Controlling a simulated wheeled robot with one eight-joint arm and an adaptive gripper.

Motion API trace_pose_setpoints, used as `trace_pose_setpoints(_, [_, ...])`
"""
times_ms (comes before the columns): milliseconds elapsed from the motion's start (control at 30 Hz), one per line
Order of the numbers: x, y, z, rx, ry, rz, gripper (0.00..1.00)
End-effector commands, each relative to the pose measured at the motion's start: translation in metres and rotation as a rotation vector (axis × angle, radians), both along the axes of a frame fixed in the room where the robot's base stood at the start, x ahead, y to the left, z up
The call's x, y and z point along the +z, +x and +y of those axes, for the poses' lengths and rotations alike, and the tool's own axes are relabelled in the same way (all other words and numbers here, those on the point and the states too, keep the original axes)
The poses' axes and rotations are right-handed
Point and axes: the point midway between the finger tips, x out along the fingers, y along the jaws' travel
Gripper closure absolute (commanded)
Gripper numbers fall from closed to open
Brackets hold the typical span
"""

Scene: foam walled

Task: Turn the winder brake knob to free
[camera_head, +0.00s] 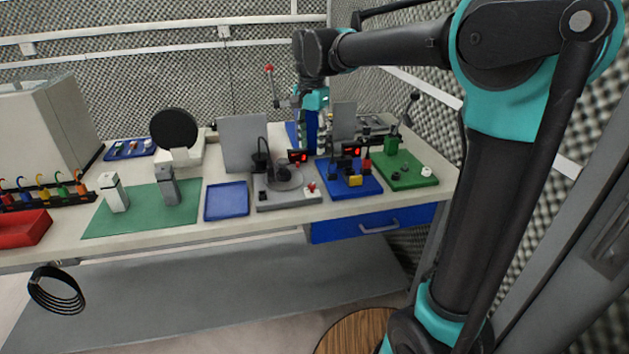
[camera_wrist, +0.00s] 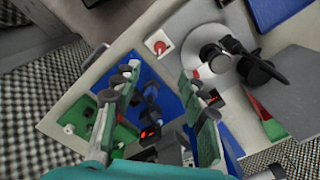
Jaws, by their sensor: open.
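A small red knob on a white square plate (camera_wrist: 158,42) sits at the corner of a grey unit with a round disc (camera_wrist: 222,62). I take it for the winder brake knob, though no label is readable. In the head view the knob (camera_head: 310,187) is at the front right corner of the grey base (camera_head: 290,202). Its red pointer lies at a slant in the wrist view. My gripper (camera_wrist: 160,82) is open and empty, with its fingers spread above the bench. The knob shows beyond the fingertips, apart from them. In the head view the fingers are hard to make out.
A blue-based fixture (camera_head: 350,183) and a green-based one (camera_head: 405,172) stand right of the grey unit. Upright grey panels (camera_head: 242,143) and red-lit displays (camera_head: 299,156) stand close behind. A blue tray (camera_head: 227,201) lies left. The front bench edge is clear.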

Motion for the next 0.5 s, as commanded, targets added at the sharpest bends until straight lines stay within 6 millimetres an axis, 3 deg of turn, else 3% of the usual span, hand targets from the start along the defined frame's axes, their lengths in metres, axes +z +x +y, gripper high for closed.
trace_pose_setpoints(500, [-0.102,0.0,0.0,0.001,0.001,-0.001,0.57])
